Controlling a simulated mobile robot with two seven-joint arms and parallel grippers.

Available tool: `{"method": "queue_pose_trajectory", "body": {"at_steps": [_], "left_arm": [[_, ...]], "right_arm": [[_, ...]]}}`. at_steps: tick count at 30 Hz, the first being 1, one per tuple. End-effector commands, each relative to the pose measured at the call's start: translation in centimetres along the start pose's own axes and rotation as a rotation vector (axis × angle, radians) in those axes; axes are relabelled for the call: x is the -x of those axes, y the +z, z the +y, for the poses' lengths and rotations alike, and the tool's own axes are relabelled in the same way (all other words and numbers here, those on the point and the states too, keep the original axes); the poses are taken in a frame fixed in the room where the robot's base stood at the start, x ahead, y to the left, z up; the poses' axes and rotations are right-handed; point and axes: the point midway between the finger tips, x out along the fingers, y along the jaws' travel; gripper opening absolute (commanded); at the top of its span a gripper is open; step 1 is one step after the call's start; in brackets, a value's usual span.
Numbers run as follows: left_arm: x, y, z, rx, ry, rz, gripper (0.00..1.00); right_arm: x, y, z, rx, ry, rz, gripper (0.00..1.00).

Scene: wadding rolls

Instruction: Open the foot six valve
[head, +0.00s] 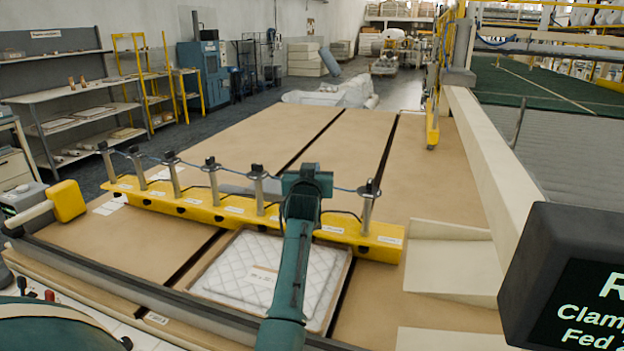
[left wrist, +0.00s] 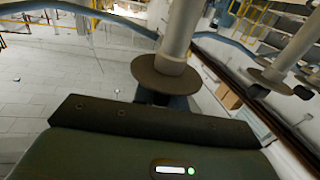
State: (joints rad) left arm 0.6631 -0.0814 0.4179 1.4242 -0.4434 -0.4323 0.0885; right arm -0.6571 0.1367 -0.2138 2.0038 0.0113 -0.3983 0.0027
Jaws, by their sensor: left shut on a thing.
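A yellow clamp bar (head: 230,212) crosses the brown table and carries a row of metal posts with dark valves on top. Counting from the left, my left gripper (head: 307,178) is at the sixth post, between the fifth foot (head: 258,186) and the last foot (head: 369,207). It hides that post and its valve in the head view. In the left wrist view, a grey post with a round disc (left wrist: 166,76) stands right in front of the gripper. The gripper is shut on the valve at its end, mostly hidden. My right gripper is out of view.
A white quilted panel (head: 255,275) lies under the bar. A blue hose links the feet. A dark display (head: 575,290) and a cream beam (head: 500,185) stand at the right. Shelves (head: 85,105) line the left wall.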

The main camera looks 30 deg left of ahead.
Motion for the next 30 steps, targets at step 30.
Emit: {"method": "queue_pose_trajectory", "body": {"at_steps": [30], "left_arm": [[0.4, -0.2, -1.2, -0.008, -0.742, 0.003, 0.0]], "right_arm": [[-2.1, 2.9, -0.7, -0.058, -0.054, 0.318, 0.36]]}}
